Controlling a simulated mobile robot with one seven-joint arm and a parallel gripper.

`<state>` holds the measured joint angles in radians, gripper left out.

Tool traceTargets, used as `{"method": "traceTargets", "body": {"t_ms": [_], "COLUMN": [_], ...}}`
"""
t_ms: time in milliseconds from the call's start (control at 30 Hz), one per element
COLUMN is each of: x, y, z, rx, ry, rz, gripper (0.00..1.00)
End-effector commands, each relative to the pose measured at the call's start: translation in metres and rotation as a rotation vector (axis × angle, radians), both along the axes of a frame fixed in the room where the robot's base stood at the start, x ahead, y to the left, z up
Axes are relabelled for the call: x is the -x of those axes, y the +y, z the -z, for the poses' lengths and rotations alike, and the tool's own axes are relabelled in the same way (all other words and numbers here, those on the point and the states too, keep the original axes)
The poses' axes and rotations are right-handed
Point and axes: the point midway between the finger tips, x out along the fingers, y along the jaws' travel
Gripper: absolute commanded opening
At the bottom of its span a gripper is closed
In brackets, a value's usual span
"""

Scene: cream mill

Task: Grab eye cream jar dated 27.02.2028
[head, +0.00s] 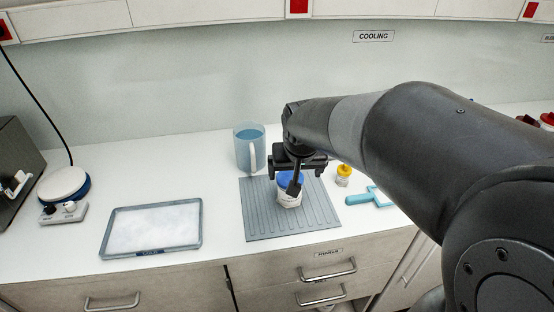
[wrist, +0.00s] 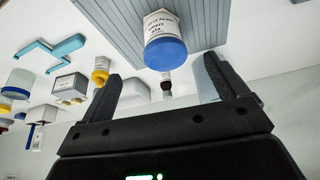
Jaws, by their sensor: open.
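A white jar with a blue lid (head: 286,201) stands upright on the grey ribbed mat (head: 259,224). In the wrist view the jar (wrist: 160,24) shows dark print on its white label, too small to read, so I cannot tell its date. My gripper (head: 292,180) is open and empty, just above and behind the jar in the head view, and one finger covers part of it. In the wrist view the fingers of my gripper (wrist: 160,70) are spread apart, with the jar beyond their tips and not between them.
A blue measuring jug (head: 246,150) stands behind the mat. Several containers, including a dark-capped bottle (wrist: 166,84), show in the wrist view.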

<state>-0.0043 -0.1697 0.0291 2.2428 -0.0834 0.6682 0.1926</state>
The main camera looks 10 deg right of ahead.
Motion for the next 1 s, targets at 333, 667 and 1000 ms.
{"method": "traceTargets", "body": {"t_ms": [333,667,1000], "x": [-0.034,-0.049,-0.052], "y": [0.002,0.000,-0.002], "z": [0.029,0.069,0.107], "rx": [-0.003,-0.003,-0.004], "ry": [0.016,0.016,0.019], "rz": [0.014,0.014,0.014], "gripper": [0.91,0.91,0.91]}}
